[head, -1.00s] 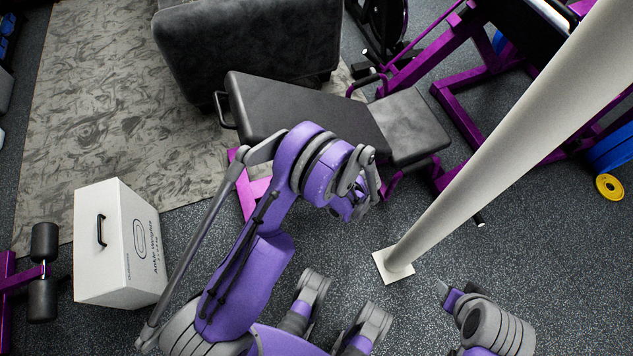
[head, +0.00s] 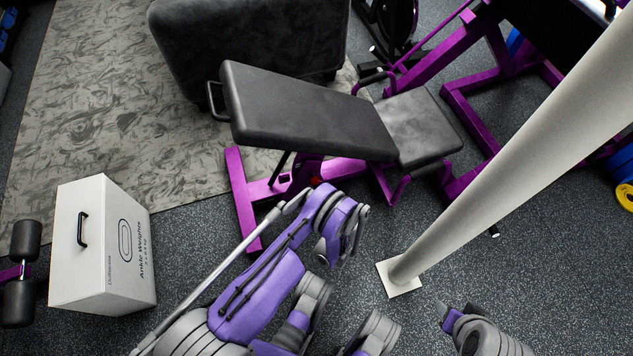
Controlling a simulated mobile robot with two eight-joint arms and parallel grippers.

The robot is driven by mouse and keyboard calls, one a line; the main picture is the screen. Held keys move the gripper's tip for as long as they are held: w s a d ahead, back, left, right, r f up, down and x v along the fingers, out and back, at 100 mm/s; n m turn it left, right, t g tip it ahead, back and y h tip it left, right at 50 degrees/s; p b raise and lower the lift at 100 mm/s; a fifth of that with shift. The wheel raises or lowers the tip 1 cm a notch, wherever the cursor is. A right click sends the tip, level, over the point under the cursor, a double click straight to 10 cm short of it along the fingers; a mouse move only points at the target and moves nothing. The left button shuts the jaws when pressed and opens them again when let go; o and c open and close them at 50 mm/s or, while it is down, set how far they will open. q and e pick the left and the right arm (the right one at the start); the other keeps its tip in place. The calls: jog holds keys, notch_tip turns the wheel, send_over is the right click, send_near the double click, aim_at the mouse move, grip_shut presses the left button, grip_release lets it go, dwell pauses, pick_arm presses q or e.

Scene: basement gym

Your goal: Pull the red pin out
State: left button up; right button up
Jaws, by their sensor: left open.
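A small red pin (head: 315,182) shows under the padded bench (head: 310,110), on its purple frame; only its red end can be made out. My left gripper (head: 322,252) is below and in front of the bench in the picture, apart from the pin. It is open and empty, partly hidden behind my purple wrist. My right arm's end (head: 445,313) is at the bottom right, near the post's base, far from the pin; its jaws cannot be made out.
A white post (head: 480,190) on a square base stands right of the bench. A white ankle weights box (head: 105,245) is on the floor at left. A dark padded block (head: 250,45) stands behind the bench.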

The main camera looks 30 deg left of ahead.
aim_at(316, 181)
pick_arm(q)
jog(key=b+x, duration=0.1)
jog(key=x, duration=0.4)
jog(key=shift+w+a, duration=0.2)
grip_shut()
dwell(1.2)
